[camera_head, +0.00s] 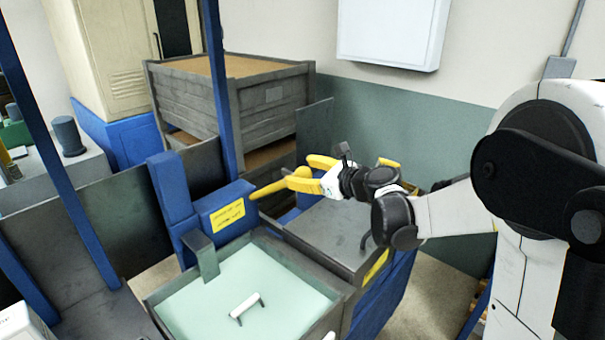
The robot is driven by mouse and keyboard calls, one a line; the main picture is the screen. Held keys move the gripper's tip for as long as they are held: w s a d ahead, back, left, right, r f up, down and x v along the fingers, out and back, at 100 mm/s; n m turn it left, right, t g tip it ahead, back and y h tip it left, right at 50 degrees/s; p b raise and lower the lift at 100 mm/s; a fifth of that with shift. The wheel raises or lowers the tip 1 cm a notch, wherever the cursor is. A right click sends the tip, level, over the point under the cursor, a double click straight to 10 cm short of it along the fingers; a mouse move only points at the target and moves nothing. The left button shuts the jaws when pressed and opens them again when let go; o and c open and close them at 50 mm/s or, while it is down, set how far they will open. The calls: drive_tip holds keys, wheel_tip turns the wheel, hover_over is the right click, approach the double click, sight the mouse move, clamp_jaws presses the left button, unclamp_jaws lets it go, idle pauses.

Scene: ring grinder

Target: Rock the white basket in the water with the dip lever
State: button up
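The tank (183,294) holds pale green water (202,308). A small white handle bar on dark legs, which seems to belong to the white basket (247,305), stands out of the water near the tank's front. The rest of the basket is not visible. A long yellow bar (271,189), probably the dip lever, reaches from the blue box with a yellow label behind the tank towards my gripper (308,168). My gripper has yellow fingers and is at the bar's right end, above and behind the tank. The yellow parts overlap, so I cannot tell contact or finger opening.
A grey-topped blue cabinet (330,234) stands right of the tank, under my arm. Blue posts (222,90) rise at the left and behind. A large grey crate (190,103) is at the back. A white box (390,32) hangs on the wall.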

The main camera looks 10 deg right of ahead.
drive_tip(key=v, duration=1.2)
